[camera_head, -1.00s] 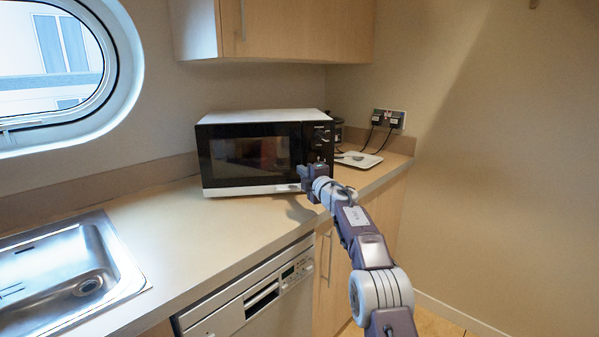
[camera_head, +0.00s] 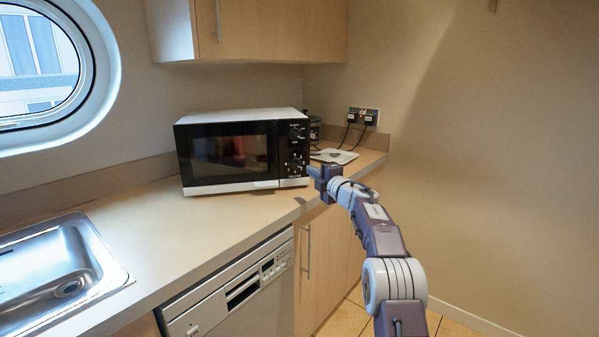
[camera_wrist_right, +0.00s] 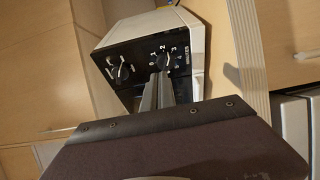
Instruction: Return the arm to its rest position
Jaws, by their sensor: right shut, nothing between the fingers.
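My right arm comes in from the lower right in the head view. Its right gripper (camera_head: 311,172) is just right of the microwave's lower right corner, over the counter edge. In the right wrist view its fingers (camera_wrist_right: 157,90) are pressed together with nothing between them. They point toward the microwave's control panel and overlap its lower knob in the picture. A gap to the panel is hard to judge. The black-fronted microwave (camera_head: 222,157) stands on the counter with its door shut. Its two knobs show in the right wrist view (camera_wrist_right: 122,72). My left gripper does not show.
The counter (camera_head: 165,220) runs along the wall, with a steel sink (camera_head: 95,245) at left. A dishwasher (camera_head: 235,295) and cupboards are below. Space right of the arm is open to the wall.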

